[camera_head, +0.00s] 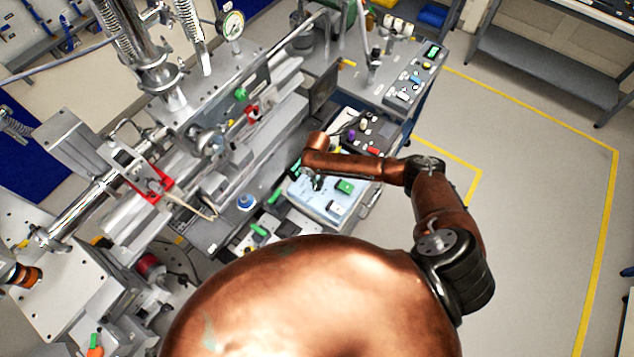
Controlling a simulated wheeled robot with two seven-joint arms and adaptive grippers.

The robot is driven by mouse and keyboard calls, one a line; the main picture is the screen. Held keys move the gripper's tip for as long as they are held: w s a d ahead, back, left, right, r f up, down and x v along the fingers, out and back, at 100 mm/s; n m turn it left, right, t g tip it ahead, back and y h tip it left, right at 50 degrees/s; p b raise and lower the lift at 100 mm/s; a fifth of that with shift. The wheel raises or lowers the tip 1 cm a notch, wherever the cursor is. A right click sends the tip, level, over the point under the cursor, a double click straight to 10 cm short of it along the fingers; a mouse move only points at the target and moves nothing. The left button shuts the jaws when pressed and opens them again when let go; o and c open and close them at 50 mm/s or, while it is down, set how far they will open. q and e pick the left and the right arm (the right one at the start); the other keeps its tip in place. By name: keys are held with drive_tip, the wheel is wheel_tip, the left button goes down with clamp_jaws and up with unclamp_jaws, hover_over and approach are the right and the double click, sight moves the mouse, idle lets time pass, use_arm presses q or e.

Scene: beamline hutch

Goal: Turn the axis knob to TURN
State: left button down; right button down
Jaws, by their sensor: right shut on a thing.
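A light blue control box (314,202) sits on the bench in the middle of the view, with a green button and a small dark switch on its top. My right arm reaches in from the right, over the box. My right gripper (316,182) points down at the box's far left part, close to its top face. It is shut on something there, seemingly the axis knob. The knob itself is hidden by my gripper and wrist, so its pointer and the TURN mark cannot be read. My left gripper is not in view.
A dark panel with coloured knobs (368,132) stands just behind the box, near my forearm. Another switch panel (415,80) is farther back. Metal beamline parts with a red bracket (150,185) crowd the left. The floor (545,180) at right is clear.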

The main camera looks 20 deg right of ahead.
drive_tip(key=shift+n, duration=0.3)
drive_tip(key=c, duration=2)
unclamp_jaws()
wheel_tip(320, 180, up, 12)
drive_tip(key=shift+s, duration=0.1)
